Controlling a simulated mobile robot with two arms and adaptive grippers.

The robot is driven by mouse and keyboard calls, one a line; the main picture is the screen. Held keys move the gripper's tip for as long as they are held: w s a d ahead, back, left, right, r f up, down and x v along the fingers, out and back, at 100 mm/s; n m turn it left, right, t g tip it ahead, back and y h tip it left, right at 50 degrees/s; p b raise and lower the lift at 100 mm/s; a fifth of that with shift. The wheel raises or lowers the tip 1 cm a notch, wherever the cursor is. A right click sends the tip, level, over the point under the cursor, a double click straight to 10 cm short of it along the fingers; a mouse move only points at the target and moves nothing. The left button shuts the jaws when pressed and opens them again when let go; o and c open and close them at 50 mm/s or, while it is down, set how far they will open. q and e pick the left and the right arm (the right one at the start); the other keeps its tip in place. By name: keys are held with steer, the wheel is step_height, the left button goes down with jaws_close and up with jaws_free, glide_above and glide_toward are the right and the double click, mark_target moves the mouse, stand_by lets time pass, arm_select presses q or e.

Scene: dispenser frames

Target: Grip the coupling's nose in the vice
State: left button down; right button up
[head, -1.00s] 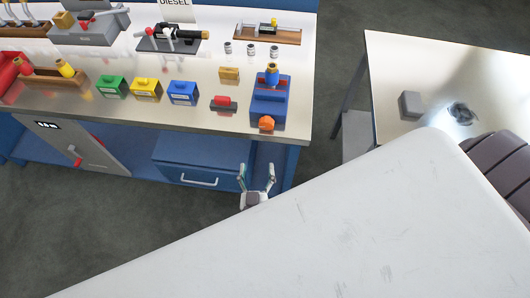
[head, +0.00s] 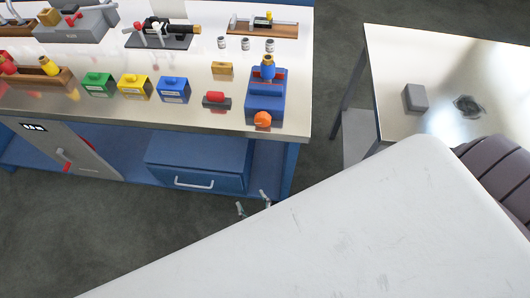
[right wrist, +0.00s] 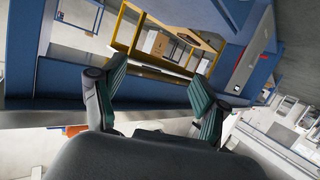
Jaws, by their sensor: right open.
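The blue vice (head: 264,103) stands at the right end of the steel bench, with red at its jaws and an orange knob (head: 262,119) low on its front. A small part with a brass-coloured top and blue body, seemingly the coupling (head: 267,67), stands upright at the top of the vice. I cannot tell whether the jaws touch its nose. My right gripper (head: 252,202) is open and empty, below and in front of the bench edge. Only its fingertips show there; both green-padded fingers show spread apart in the right wrist view (right wrist: 160,100). My left gripper is out of view.
A red-and-black block (head: 217,100) and a brass block (head: 222,69) sit left of the vice. Green, yellow and blue boxes (head: 172,90) stand further left. A blue drawer (head: 196,165) is under the bench. A second table (head: 390,60) stands right, across a floor gap.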

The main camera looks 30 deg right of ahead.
steer(key=s+f+g+y+b, duration=0.1)
steer(key=s+f+g, duration=0.1)
steer(key=f, duration=0.4)
steer(key=s+d+f+n+g+y+b, duration=0.1)
steer(key=s+f+g+b, duration=0.1)
steer(key=s+f, duration=0.3)
steer(key=shift+d+f+n, duration=0.15)
steer(key=shift+f+n, duration=0.15)
steer(key=shift+f, duration=0.85)
